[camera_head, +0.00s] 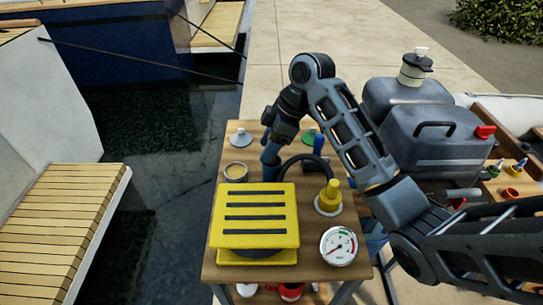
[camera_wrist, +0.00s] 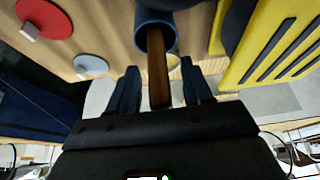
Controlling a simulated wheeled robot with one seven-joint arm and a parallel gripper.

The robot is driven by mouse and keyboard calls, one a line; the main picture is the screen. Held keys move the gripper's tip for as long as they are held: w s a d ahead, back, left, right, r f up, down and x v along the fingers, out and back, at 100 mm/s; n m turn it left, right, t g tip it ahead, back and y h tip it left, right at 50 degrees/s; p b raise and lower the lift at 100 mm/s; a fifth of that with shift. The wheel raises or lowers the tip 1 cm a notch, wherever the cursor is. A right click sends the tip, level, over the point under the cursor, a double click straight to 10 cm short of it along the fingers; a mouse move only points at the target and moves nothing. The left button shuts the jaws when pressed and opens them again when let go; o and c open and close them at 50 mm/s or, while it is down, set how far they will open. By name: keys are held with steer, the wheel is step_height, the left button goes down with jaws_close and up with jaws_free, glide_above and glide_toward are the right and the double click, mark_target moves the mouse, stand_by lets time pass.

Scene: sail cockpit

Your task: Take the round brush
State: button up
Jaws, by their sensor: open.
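The round brush is not clearly recognisable; a brown wooden handle (camera_wrist: 157,82), likely its own, shows in the wrist view. The handle comes out of a blue round holder (camera_wrist: 142,16); its other end is hidden in there. My gripper (camera_wrist: 159,68) is open, with one dark finger on each side of the handle and a visible gap to each. In the head view, my gripper (camera_head: 272,139) points down over the table just above the blue holder (camera_head: 270,159), and the handle is hidden behind it.
On the wooden table (camera_head: 208,272) stand a yellow slatted block (camera_head: 255,190), a cup with yellowish contents (camera_head: 236,171), a yellow fitting (camera_head: 328,195) and a gauge (camera_head: 338,246). Small knobbed discs lie at the back. Grey canisters (camera_head: 435,140) stand to the right. Water lies to the left.

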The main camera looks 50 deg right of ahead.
steer(key=shift+c, duration=0.5)
jaws_close()
